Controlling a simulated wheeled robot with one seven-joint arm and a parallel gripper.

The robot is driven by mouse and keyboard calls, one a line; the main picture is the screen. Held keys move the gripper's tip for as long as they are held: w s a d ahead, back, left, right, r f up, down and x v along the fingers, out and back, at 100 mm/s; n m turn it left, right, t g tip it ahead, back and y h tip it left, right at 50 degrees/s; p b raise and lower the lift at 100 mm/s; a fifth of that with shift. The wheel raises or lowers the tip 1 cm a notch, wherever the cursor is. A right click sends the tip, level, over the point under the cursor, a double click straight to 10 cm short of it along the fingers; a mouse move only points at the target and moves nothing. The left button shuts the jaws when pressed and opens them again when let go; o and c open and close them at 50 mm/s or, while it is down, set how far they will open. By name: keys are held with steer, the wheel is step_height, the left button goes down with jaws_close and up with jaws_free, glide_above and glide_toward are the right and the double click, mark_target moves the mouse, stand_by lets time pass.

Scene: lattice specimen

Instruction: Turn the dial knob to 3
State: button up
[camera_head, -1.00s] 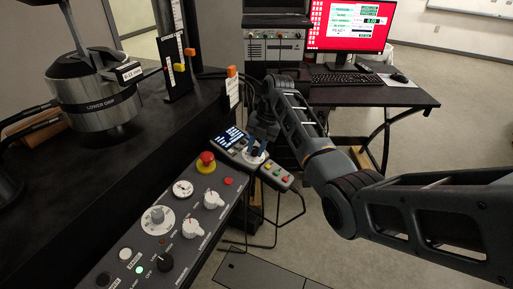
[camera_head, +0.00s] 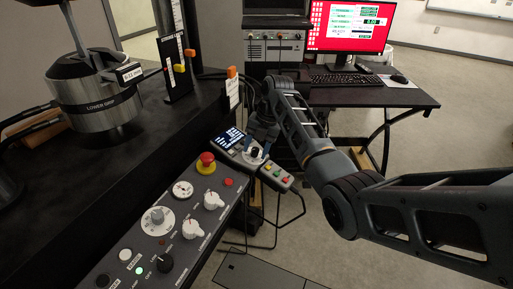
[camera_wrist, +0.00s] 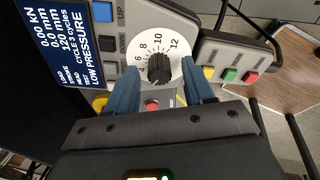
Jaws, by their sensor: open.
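The dial knob (camera_wrist: 159,68) is black and ribbed, on a round white dial plate (camera_wrist: 172,48) with numbers; 6, 8, 10 and 12 are legible in the wrist view. Which number it points to cannot be told. In the head view the knob (camera_head: 254,152) shows on the small control pendant just below my gripper (camera_head: 263,133). In the wrist view my gripper (camera_wrist: 160,76) is open, its two blue fingers on either side of the knob with gaps between. The pendant's screen (camera_wrist: 68,45) shows "LOW PRESSURE" and cycle readings.
The pendant has blue and black buttons beside UP and DOWN labels, and yellow, green and red buttons (camera_wrist: 229,75). A larger console (camera_head: 175,220) with a red emergency button (camera_head: 206,162) and several knobs stands at lower left. A desk (camera_head: 375,95) with a monitor stands behind.

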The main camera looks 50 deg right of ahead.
steer(key=shift+r, duration=0.1)
steer(key=v, duration=0.7)
steer(key=shift+r+b, duration=0.3)
steer(key=shift+d, duration=0.1)
stand_by(2.0)
